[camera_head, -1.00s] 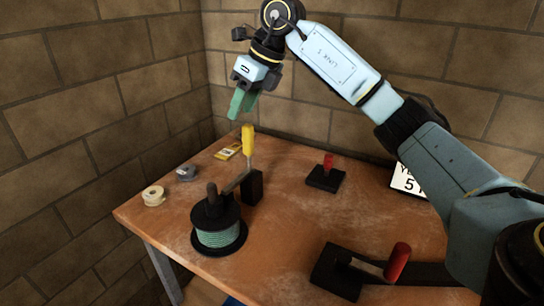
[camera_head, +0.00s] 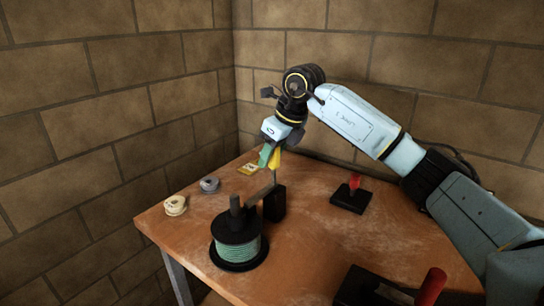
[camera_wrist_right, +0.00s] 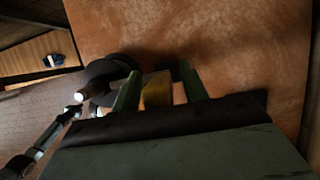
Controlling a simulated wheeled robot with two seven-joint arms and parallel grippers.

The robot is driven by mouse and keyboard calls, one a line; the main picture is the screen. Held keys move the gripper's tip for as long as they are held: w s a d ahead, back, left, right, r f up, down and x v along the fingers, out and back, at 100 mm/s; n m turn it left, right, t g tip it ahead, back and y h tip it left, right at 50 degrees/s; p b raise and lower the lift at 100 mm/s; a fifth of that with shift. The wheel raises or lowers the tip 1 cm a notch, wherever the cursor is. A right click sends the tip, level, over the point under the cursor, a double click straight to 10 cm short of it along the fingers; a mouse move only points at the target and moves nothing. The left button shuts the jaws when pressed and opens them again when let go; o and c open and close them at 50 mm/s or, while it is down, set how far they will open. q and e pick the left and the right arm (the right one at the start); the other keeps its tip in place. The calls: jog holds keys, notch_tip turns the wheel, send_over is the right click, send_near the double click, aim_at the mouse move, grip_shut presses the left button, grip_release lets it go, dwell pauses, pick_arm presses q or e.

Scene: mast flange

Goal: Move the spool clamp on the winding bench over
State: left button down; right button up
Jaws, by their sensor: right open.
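In the right wrist view the yellow handle (camera_wrist_right: 157,90) lies between the two open fingers (camera_wrist_right: 160,92). Whether a finger touches it, I cannot tell.
The wooden bench (camera_head: 310,230) also bears a small red-handled black block (camera_head: 350,196) and a larger red-handled device (camera_head: 430,286) at front right. Two small rolls (camera_head: 176,205) and a yellow item (camera_head: 248,168) lie at the left and back. Brick walls stand close behind.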

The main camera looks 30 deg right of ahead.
jog(key=shift+f, duration=0.15)
jog(key=shift+c, duration=0.2)
grip_shut()
